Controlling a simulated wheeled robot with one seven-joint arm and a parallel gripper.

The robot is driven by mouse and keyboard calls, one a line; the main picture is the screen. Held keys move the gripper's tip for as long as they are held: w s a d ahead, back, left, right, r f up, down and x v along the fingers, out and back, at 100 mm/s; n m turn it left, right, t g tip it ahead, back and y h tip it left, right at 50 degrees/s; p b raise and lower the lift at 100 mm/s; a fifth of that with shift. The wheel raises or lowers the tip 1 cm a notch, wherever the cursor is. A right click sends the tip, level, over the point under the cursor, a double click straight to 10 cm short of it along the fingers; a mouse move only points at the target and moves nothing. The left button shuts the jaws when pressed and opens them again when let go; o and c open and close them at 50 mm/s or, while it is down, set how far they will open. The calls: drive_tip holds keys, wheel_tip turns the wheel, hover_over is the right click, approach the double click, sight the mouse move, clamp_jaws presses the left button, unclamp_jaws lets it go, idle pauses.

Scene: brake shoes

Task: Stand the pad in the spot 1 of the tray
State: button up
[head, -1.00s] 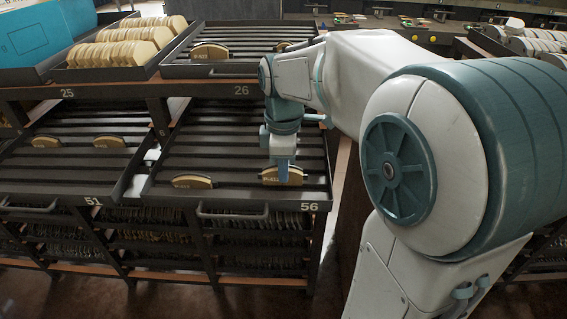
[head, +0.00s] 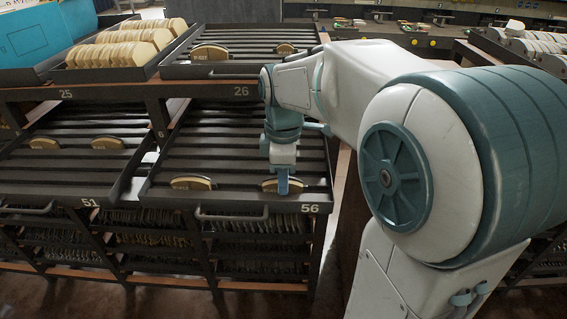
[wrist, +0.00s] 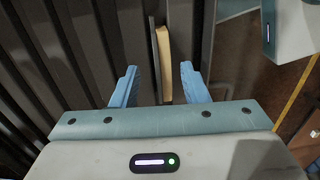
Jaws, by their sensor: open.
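The pad (head: 269,186), a tan and dark brake pad, stands on edge in a front slot of the black ribbed tray (head: 236,151) labelled 56, towards its right side. In the wrist view the pad (wrist: 163,62) is a narrow upright strip between the dark ribs. My gripper (head: 283,190) is at the pad in the head view, a finger covering part of its face. In the wrist view my gripper (wrist: 158,78) is open, with one blue finger on each side of the pad and gaps between. The pad's lower edge is hidden.
Another pad (head: 192,183) stands to the left in the same row. Tray 26 (head: 235,69) above and tray 51 (head: 68,183) at left hold more pads. A bin of tan pads (head: 118,47) is at upper left. Tray 56's rear slots are clear.

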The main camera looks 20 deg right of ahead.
wheel_tip(320, 180, up, 14)
drive_tip(key=p, duration=0.1)
drive_tip(key=shift+s+f, duration=0.15)
idle(0.3)
drive_tip(key=s+f+m+t+p, duration=0.2)
drive_tip(key=s+f+m, duration=1.1)
drive_tip(key=f+m, duration=0.1)
drive_tip(key=shift+s+f+m, duration=0.2)
drive_tip(key=shift+m, duration=0.1)
